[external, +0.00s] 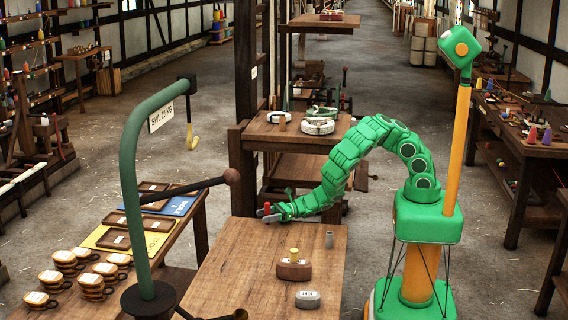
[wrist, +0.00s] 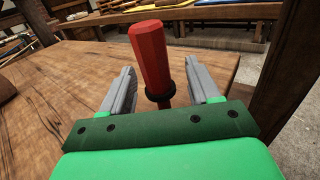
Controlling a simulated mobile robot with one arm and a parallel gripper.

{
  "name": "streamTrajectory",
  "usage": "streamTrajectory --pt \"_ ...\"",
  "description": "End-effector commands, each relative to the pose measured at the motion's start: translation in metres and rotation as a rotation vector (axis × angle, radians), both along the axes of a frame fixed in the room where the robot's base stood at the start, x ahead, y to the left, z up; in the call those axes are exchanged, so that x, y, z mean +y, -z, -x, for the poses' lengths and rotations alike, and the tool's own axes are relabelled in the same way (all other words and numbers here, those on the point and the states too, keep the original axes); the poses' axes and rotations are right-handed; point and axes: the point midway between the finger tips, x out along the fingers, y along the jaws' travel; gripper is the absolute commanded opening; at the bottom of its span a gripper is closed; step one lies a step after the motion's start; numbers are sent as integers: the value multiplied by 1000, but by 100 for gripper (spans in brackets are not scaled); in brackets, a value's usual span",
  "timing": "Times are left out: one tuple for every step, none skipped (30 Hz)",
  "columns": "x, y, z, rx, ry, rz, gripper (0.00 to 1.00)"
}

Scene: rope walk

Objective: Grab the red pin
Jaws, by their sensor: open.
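The red pin (wrist: 150,50) stands upright, slightly tilted in the wrist view, with a dark collar low on its shaft. It is between the two grey fingers of my gripper (wrist: 160,66), with a visible gap on each side. My gripper is open and no finger is seen to press on the pin. In the external view the pin's red top (external: 267,207) shows at the far edge of the wooden table, at the tip of my gripper (external: 270,215). The pin's lower end is hidden behind my gripper's body in the wrist view.
A dark wooden post (wrist: 290,70) stands close on the right in the wrist view. A green hooked stand (external: 135,190) rises at left.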

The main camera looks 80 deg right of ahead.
Motion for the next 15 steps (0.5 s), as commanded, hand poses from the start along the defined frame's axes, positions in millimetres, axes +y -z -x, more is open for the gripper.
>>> streamTrajectory --pt "2 0 -4 0 1 -1 61" --pt "2 0 -5 0 2 0 61" --pt "3 0 -7 0 2 1 61" --pt "4 0 -7 1 1 2 61" --pt "5 0 -8 1 1 2 61" --pt "5 0 -9 1 1 3 61" --pt "6 0 -9 1 1 3 61" --pt "6 0 -9 1 0 3 61" --pt "6 0 -9 1 0 3 61" --pt "6 0 -9 1 0 3 61" --pt "6 0 -9 1 0 3 61" --pt "6 0 -9 1 1 3 61" --pt "6 0 -9 1 1 3 61" --pt "6 0 -9 1 1 3 60" --pt "6 0 -9 1 1 3 54"
